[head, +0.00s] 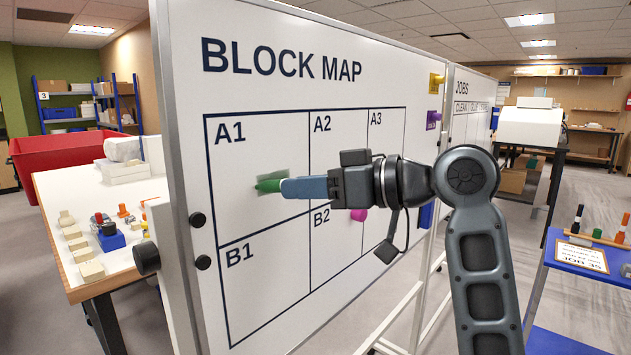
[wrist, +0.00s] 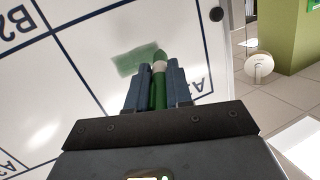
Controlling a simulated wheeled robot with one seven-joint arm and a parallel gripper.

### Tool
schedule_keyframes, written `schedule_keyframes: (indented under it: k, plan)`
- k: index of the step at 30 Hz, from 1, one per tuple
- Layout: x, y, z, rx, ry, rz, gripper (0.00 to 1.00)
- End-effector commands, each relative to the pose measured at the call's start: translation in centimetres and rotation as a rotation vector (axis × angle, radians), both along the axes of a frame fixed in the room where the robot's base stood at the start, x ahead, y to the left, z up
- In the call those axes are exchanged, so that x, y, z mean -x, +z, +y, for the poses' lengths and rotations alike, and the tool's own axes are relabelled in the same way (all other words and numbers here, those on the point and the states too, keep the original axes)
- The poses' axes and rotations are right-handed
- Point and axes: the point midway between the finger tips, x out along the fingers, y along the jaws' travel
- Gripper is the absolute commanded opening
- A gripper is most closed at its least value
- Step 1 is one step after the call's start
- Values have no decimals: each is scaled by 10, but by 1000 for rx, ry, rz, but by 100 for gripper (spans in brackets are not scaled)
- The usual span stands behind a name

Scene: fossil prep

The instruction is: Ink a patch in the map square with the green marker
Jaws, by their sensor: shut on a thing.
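The green marker (head: 266,186) is held in my gripper (head: 288,187), its tip pointing at the map board. In the wrist view the marker (wrist: 158,82) sits between the blue fingers of my gripper (wrist: 157,84), which are shut on it. A translucent green ink patch (head: 275,177) lies inside square A1 (head: 232,160) on the whiteboard, in the lower right part of the square. In the wrist view the patch (wrist: 133,61) is beside the marker tip. The tip is at or very near the board; exact contact is hard to tell. My arm hides parts of A2, A3 and B2.
A magenta round piece (head: 358,215) is on the board near B2. Yellow (head: 436,80) and purple (head: 433,118) items hang at its right edge. A blue cart (head: 575,255) with several markers stands at right. A table (head: 70,192) with small blocks and a red bin (head: 60,150) are at left.

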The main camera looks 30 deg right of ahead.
Motion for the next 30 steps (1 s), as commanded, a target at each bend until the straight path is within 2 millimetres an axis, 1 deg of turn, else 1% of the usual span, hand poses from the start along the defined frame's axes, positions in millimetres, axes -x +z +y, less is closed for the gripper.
schedule_keyframes:
  k: [2, 11, 30]
  plan:
    - [1, 0, 2, 0, 1, 0, 0]
    - [3, 0, 0, 0, -2, 1, 0]
    - [54, 0, -17, -1, -3, 1, 0]
